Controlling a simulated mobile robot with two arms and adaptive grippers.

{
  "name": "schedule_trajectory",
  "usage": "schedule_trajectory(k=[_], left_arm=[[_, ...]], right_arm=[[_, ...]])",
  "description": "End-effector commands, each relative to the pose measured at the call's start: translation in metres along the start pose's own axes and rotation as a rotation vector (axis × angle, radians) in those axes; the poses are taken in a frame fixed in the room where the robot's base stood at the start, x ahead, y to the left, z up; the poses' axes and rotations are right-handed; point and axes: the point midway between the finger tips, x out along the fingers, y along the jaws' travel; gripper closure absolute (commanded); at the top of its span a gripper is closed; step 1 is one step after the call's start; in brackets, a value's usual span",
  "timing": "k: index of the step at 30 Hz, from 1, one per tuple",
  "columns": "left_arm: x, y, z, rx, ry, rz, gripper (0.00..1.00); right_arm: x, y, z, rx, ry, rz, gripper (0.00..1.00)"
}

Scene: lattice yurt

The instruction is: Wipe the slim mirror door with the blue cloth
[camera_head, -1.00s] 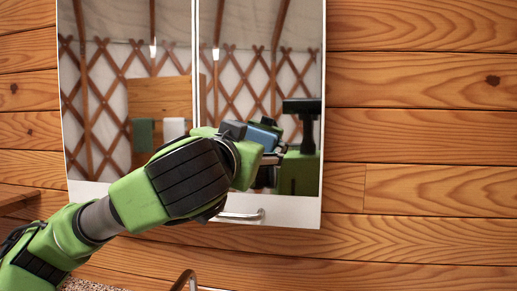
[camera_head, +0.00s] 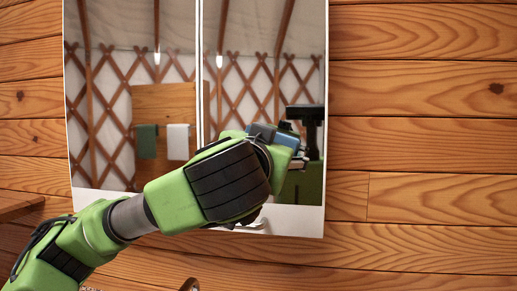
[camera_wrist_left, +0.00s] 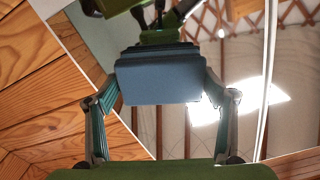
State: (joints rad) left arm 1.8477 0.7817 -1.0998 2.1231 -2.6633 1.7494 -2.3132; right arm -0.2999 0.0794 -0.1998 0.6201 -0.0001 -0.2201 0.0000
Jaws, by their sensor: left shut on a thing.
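The slim mirror door (camera_head: 262,75) is the right-hand, slightly narrower door of a white-framed mirror cabinet; it fills much of the left wrist view (camera_wrist_left: 230,55). My left gripper (camera_head: 287,148) is in front of its lower right part. In the left wrist view its two fingers (camera_wrist_left: 160,92) are shut on the blue cloth (camera_wrist_left: 158,78), a flat folded pad. In the head view a small part of the cloth (camera_head: 286,138) shows past the wrist. It is at the mirror surface or very close; contact cannot be told. My right gripper is not in view.
The wider left mirror door (camera_head: 130,70) adjoins across a narrow seam. A metal handle (camera_head: 250,224) on the lower white edge is partly hidden by my arm. Plank wall (camera_head: 430,150) lies clear to the right. The lattice, hanging towels and dark-and-green robot shapes are reflections.

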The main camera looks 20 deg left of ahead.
Motion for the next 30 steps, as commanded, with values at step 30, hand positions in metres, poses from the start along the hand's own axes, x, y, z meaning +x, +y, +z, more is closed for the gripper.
schedule_trajectory(k=[30], left_arm=[[0.0, 0.031, -0.009, -0.001, -0.001, -0.003, 0.41]], right_arm=[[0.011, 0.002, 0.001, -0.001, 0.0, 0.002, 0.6]])
